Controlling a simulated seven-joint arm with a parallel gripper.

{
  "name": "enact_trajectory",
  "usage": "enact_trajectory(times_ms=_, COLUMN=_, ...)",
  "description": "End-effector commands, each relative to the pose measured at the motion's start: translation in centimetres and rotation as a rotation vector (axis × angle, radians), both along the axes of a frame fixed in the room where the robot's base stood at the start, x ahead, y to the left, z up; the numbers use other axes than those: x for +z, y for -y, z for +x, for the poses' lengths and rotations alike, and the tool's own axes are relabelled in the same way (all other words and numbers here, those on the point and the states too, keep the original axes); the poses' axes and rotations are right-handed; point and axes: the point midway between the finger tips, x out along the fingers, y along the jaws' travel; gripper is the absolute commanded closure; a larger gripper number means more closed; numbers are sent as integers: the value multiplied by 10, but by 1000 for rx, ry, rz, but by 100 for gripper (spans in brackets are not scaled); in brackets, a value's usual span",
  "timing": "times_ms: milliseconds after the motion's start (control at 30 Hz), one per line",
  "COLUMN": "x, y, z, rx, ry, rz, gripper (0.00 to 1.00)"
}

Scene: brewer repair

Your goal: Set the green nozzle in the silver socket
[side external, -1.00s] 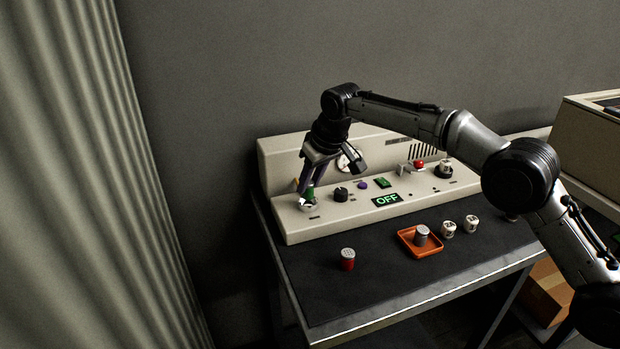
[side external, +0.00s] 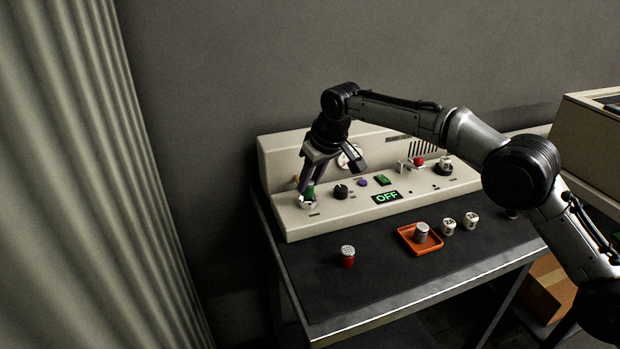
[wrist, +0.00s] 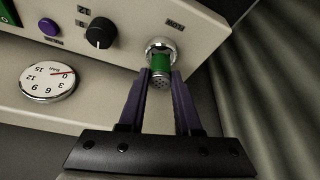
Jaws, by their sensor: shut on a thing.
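The green nozzle (wrist: 160,64) has a green body and a silver perforated cap. It is at the silver socket (wrist: 160,46) on the beige panel, and its green end meets the socket's ring in the wrist view. My gripper (wrist: 161,78) is shut on the nozzle, its two purple fingers on either side of the cap. In the side view the nozzle (side external: 310,189) stands at the socket (side external: 307,203) at the panel's left end, with my gripper over it. How deep the nozzle sits in the socket is hidden.
A black knob (side external: 341,192), a purple button (side external: 361,183) and an OFF display (side external: 386,198) are right of the socket. A gauge (wrist: 48,82) is nearby. A red canister (side external: 347,257), an orange tray (side external: 408,238) holding a grey-capped piece, and two white pieces are on the dark table.

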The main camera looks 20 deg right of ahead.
Motion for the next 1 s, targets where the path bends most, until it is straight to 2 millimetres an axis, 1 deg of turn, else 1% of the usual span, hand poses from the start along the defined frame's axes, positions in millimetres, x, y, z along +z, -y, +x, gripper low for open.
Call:
enact_trajectory(times_ms=433, x=0, y=0, z=0, rx=0, ry=1, rz=0, gripper=100)
enact_trajectory(times_ms=800, x=-9, y=0, z=0, rx=0, ry=1, rz=0, gripper=100)
enact_trajectory(times_ms=1000, x=-10, y=0, z=0, rx=0, ry=2, rz=1, gripper=100)
